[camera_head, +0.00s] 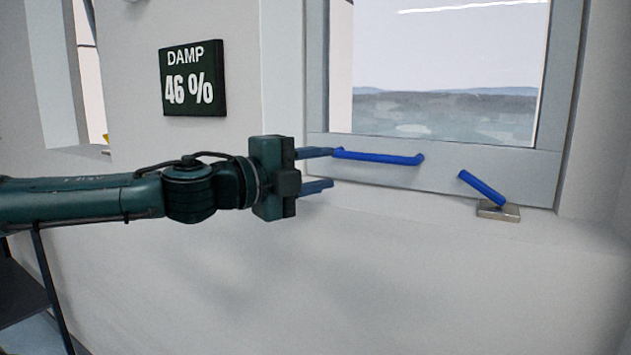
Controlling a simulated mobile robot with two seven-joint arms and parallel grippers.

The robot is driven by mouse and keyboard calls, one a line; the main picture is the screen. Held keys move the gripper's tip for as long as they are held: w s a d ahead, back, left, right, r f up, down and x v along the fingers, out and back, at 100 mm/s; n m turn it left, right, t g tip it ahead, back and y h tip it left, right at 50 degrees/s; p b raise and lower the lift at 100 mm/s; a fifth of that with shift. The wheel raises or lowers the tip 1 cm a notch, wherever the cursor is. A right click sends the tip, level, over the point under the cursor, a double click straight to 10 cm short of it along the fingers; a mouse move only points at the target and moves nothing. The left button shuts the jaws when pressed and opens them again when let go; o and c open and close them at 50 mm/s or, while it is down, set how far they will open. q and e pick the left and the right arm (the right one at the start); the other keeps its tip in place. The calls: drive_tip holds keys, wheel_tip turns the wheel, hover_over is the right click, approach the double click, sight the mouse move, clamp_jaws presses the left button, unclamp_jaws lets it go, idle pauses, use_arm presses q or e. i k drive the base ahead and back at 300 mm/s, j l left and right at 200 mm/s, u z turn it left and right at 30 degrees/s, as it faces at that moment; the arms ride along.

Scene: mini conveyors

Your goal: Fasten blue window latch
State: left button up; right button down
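A blue latch lever (482,188) stands tilted up to the left from a small metal base (498,211) at the lower right of the window frame. A horizontal blue handle bar (380,157) is fixed on the lower rail of the window frame (440,180). My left gripper (325,169) reaches in from the left with its two fingers apart, one above the other. The upper fingertip is at the left end of the blue bar; I cannot tell whether it touches. Nothing shows between the fingers. My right gripper is not in view.
A dark sign (192,78) reading "DAMP 46 %" hangs on the wall left of the window. The wall below the window is bare. Another opening (60,75) shows at the far left, and a dark flat object (22,293) at the lower left.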

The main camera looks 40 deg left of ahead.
sight(482, 187)
drive_tip(key=k+j, duration=0.1)
drive_tip(key=k, duration=0.4)
drive_tip(key=k+j, duration=0.15)
drive_tip(key=k, duration=0.3)
